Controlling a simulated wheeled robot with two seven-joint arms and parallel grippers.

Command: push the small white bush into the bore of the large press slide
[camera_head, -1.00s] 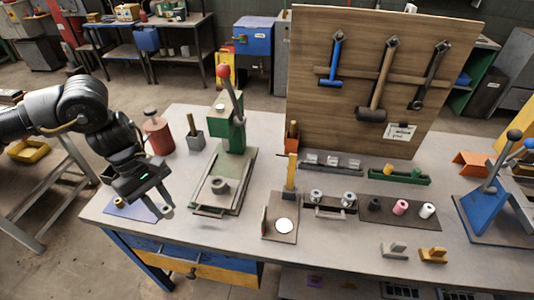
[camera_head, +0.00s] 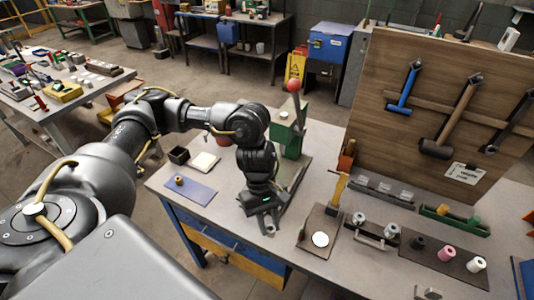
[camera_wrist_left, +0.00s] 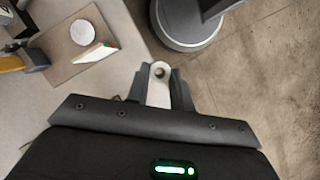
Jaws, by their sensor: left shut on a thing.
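My left gripper (camera_head: 268,228) is shut and points down above the workbench, in front of the green press (camera_head: 290,138). In the left wrist view my left gripper (camera_wrist_left: 160,85) holds a pale piece with a round hole, which I take for the small white bush (camera_wrist_left: 159,97). It is held upright between the fingertips, clear of the bench in that view. The press has a red ball on its lever. My right gripper is not in view.
A blue mat (camera_head: 190,190) with a brass ring (camera_head: 180,180) lies to the left. A plate with a white disc (camera_head: 320,239) and a yellow-handled tool (camera_head: 338,190) stands right of the gripper. Trays of small cylinders (camera_head: 447,252) and a hammer board (camera_head: 440,110) are farther right.

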